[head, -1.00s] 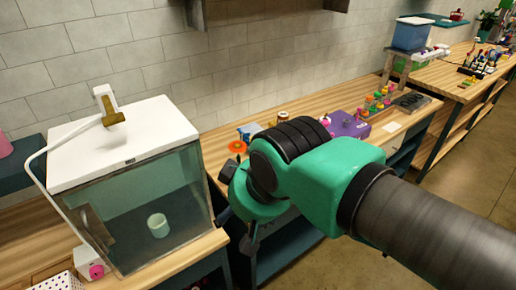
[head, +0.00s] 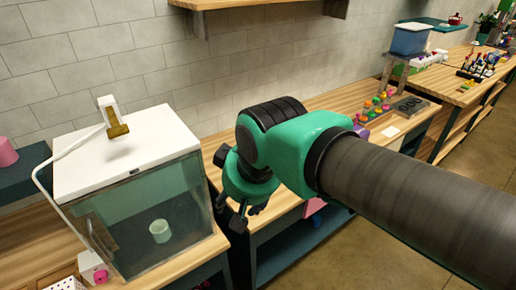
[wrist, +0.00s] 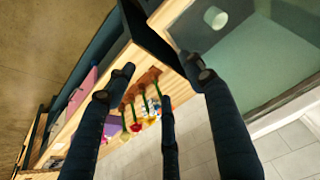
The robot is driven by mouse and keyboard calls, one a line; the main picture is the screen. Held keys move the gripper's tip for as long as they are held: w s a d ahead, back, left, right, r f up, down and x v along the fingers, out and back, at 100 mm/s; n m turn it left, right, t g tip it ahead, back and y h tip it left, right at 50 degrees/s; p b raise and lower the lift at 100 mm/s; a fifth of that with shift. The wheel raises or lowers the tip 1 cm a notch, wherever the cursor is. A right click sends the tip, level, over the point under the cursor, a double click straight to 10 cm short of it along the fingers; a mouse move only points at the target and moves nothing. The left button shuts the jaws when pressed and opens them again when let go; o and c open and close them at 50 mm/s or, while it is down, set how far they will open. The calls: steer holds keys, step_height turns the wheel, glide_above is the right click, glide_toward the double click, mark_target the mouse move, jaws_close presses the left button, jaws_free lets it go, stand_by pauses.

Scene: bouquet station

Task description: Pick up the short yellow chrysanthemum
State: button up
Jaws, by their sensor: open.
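My gripper (head: 246,213) hangs over the front edge of the wooden bench, right of the glass tank. In the wrist view its dark fingers (wrist: 160,75) are spread apart with nothing held between them. Beyond the fingers, several green stems (wrist: 143,104) with a red bloom (wrist: 135,127) show near brown pieces. A small yellow patch lies beside them, partly behind a finger. I cannot tell whether it is the short yellow chrysanthemum. My arm hides part of the bench in the head view.
The glass tank (head: 175,205) with a white lid stands left of my gripper, a pale cup (head: 160,231) inside it. Small colourful items (head: 376,104) stand farther right on the bench, near a dark tray (head: 412,106). A wall shelf (head: 265,3) hangs above.

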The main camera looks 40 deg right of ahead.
steer(key=w+d+r+m+g+p, duration=0.2)
steer(key=w+d+r+p, duration=0.35)
steer(key=w+p, duration=0.35)
steer(key=w+d+f+m+g+p, duration=0.3)
steer(key=w+d+p, duration=1.4)
steer(key=d, duration=0.2)
steer(key=shift+p, duration=0.4)
steer(key=shift+a, duration=0.1)
steer(key=shift+f+b, duration=2.05)
steer(key=shift+f, duration=2)
steer(key=shift+f+b, duration=1.4)
steer(key=shift+f, duration=1.35)
